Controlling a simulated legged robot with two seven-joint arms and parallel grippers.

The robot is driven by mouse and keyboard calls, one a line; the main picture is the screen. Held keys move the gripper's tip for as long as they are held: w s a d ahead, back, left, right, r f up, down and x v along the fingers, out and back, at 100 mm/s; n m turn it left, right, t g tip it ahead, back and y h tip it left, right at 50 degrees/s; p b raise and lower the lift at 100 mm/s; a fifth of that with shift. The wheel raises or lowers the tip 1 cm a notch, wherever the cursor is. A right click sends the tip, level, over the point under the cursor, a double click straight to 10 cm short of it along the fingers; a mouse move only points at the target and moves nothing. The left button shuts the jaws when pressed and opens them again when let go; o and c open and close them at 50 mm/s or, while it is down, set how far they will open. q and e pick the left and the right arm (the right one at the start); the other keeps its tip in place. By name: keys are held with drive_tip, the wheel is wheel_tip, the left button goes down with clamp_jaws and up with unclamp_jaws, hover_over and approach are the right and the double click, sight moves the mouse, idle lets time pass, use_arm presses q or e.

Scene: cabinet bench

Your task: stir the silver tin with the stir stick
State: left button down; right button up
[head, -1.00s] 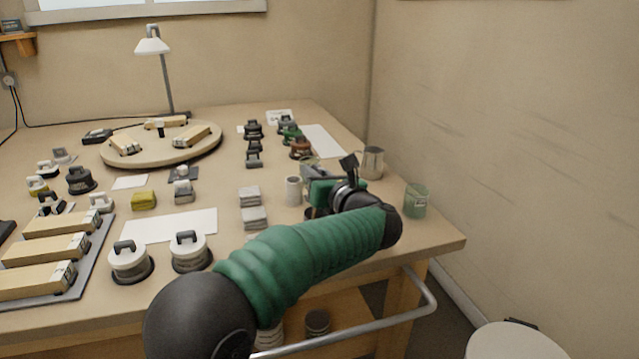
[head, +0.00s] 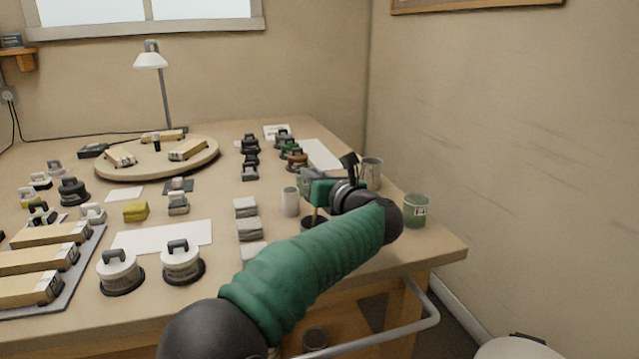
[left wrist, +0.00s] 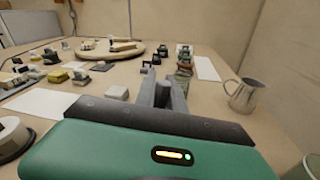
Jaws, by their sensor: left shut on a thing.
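My left gripper (head: 309,186) is over the right part of the bench, shut on a thin stick (head: 315,214), of which a short pale piece shows below the jaws. Its lower end is at a dark-mouthed pot (head: 314,224), partly hidden by my arm; I cannot tell how deep it reaches. The jaws also show in the left wrist view (left wrist: 165,90), where the stick is not clear. A silver metal vessel with a handle (head: 373,172) stands just right of and behind the gripper; it shows in the left wrist view (left wrist: 243,95). My right gripper is not in view.
A green tin (head: 415,210) stands near the right bench edge. Handled weights (head: 182,260), a round wooden board (head: 140,170) and a lamp (head: 151,62) are farther left.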

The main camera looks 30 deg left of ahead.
use_arm(q)
drive_tip(key=shift+v, duration=0.8)
drive_tip(key=shift+f, duration=0.1)
wheel_tip(320, 180, up, 6)
drive_tip(key=w+p, duration=0.1)
drive_tip(key=p, duration=0.4)
drive_tip(key=shift+w, duration=0.2)
drive_tip(key=shift+r, duration=0.3)
